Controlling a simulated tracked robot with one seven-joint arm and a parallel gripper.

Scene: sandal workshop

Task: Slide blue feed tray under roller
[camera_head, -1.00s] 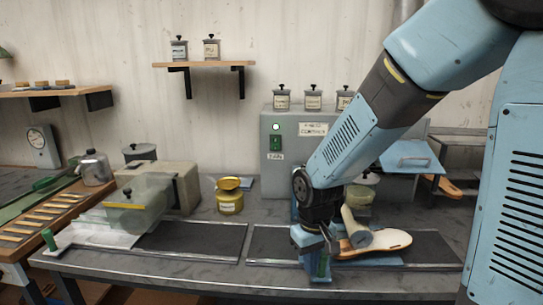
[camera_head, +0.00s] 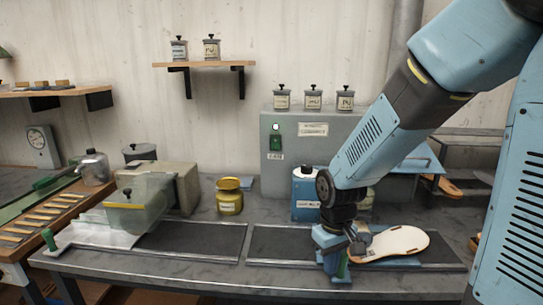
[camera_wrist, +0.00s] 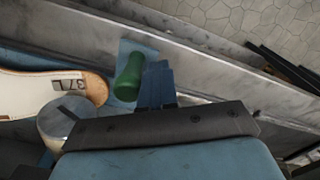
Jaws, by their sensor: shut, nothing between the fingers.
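The blue feed tray (camera_head: 402,262) lies on the right dark bench strip and carries a pale sandal sole (camera_head: 398,242). Its green handle (camera_head: 343,268) stands at its left end; the handle also shows in the wrist view (camera_wrist: 128,78). My gripper (camera_head: 338,272) is shut and empty, low over the tray end, right beside the handle. In the wrist view the fingers (camera_wrist: 157,84) are beside the handle. The grey roller (camera_wrist: 62,120) is at the sole's marked end; in the head view it is mostly hidden by my wrist.
A grey machine box (camera_head: 300,160) stands behind the arm. A blue bottle (camera_head: 306,195) and a yellow tin (camera_head: 229,195) stand left of my wrist. A second press (camera_head: 145,200) is on the left. The left dark strip (camera_head: 190,238) is clear.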

